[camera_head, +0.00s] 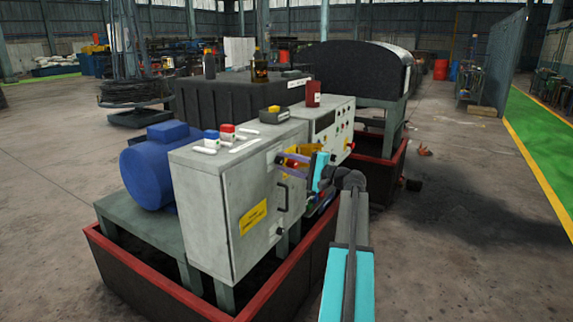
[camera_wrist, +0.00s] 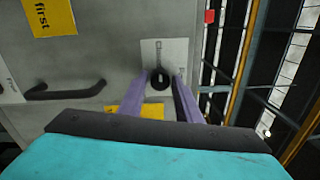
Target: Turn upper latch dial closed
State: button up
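The upper latch dial (camera_wrist: 158,80) is a small black round knob with a pale mark on a white printed plate (camera_wrist: 152,50). The plate is on the grey cabinet door, near its edge. My gripper (camera_wrist: 162,78) has purple fingers, one on each side of the dial. A narrow gap seems to show beside the dial, and I cannot tell if either finger touches it. In the head view my gripper (camera_head: 283,160) is at the upper part of the grey cabinet (camera_head: 228,190), and its fingers hide the dial there.
A dark door handle (camera_wrist: 65,90) sits left of the dial in the wrist view. The cabinet carries a yellow label (camera_head: 253,217) and small items on top. A blue motor (camera_head: 155,165) stands behind it. Red-rimmed trough walls (camera_head: 290,272) run below. Floor at right is open.

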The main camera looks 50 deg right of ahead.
jog(key=shift+o, duration=1)
jog(key=v, duration=1.3)
jog(key=shift+s+d, duration=0.15)
jog(key=shift+s, duration=0.25)
jog(key=shift+f, duration=0.1)
